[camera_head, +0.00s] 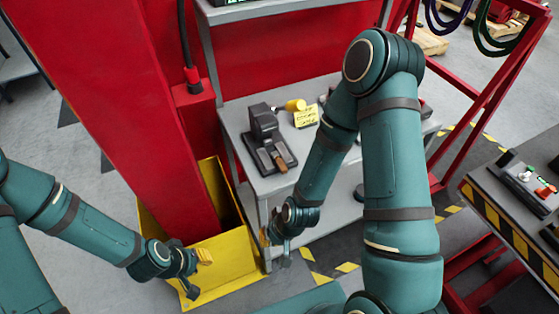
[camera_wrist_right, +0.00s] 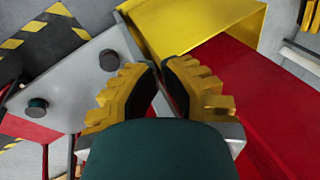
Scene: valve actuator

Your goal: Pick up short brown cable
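I cannot make out a short brown cable in either view. My left gripper (camera_head: 195,274) is low at the left in the head view, in front of the yellow bin. Its fingers look apart, with nothing seen between them. My right gripper (camera_head: 274,250) points down beside the grey table's front leg, near the bin's right edge. In the right wrist view, its yellow fingers (camera_wrist_right: 160,75) stand apart with a narrow gap and nothing held.
The grey table (camera_head: 240,126) carries a black vise (camera_head: 264,124) and a yellow-handled tool (camera_head: 291,106). A red column (camera_head: 120,90) stands by the yellow bin (camera_head: 225,280). Purple (camera_head: 445,22) and green (camera_head: 487,42) cables hang on a red rack. A striped console (camera_head: 500,218) is right.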

